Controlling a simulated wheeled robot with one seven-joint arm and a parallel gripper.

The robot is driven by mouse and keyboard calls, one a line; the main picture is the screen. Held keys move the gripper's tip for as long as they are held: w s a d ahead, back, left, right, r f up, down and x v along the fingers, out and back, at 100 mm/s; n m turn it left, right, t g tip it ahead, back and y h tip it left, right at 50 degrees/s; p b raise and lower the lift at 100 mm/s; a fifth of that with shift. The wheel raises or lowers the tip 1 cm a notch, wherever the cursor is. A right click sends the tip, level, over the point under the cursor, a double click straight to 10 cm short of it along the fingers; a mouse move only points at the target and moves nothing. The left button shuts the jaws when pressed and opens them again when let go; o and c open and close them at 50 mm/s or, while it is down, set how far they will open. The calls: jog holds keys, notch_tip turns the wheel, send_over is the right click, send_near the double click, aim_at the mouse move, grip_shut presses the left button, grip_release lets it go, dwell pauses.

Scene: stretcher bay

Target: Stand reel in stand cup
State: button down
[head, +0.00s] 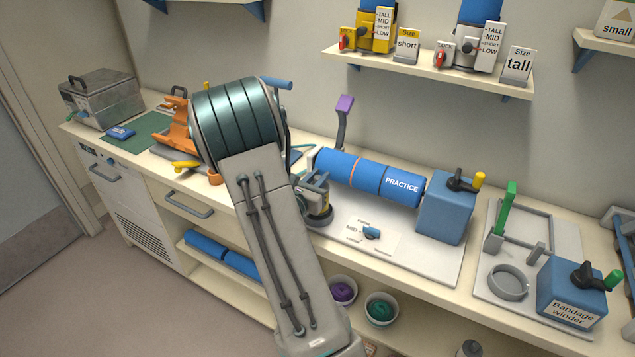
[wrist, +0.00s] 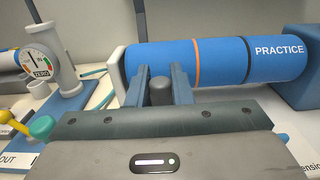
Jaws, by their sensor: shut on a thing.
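My gripper (head: 314,186) is at the left end of the blue practice limb. In the wrist view its two blue-grey fingers (wrist: 159,76) are shut on a dark grey round-topped post (wrist: 162,93). I take this to be part of the reel, but its lower part is hidden by my gripper body. In the head view a dark round body (head: 321,216) shows just under the fingers; I cannot tell whether it touches the board. An open grey ring-shaped cup (head: 508,294), perhaps the stand cup, sits on the right board, well apart from my gripper, and looks empty.
The blue practice limb (head: 345,167) runs to a blue block (head: 445,210) with a crank. Right of it are a green-handled post (head: 508,205) and the bandage winder (head: 573,297). A dial gauge (wrist: 40,62) stands left in the wrist view. Bowls (head: 380,309) sit lower down.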

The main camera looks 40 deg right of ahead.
jog(key=shift+f, duration=0.95)
jog(key=shift+f+b, duration=0.35)
jog(key=shift+f, duration=0.05)
jog(key=c, duration=1.3)
grip_release()
jog(key=shift+r, duration=0.15)
